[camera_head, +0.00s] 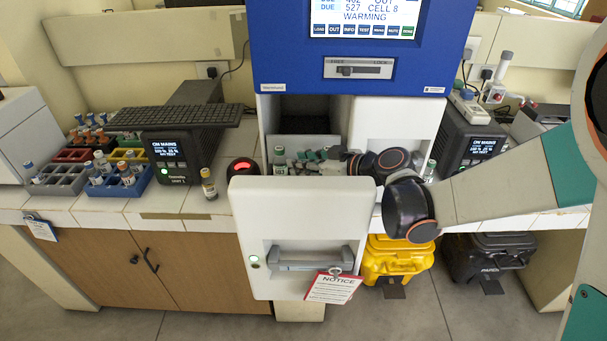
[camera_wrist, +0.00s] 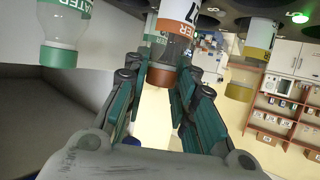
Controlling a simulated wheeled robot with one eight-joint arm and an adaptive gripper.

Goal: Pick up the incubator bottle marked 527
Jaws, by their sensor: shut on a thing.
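The open white drawer (camera_head: 300,195) of the blue-topped incubator (camera_head: 350,70) holds several small bottles (camera_head: 281,160). The screen (camera_head: 364,18) reads "527 CELL 8 WARMING". My gripper (camera_head: 338,155) reaches into the drawer from the right. In the wrist view my gripper (camera_wrist: 162,78) is shut on a bottle with an orange-brown end (camera_wrist: 175,45). Its white label shows a "7"; the rest of the number is cut off. A green-capped bottle (camera_wrist: 62,45) is to its left and a yellow-capped one (camera_wrist: 252,62) to its right, both apart from the fingers.
The drawer's tall front panel stands before the bottles. A lone bottle (camera_head: 208,184) stands on the counter left of it, near a red-lit round device (camera_head: 242,166). Coloured racks (camera_head: 75,155) with bottles are further left.

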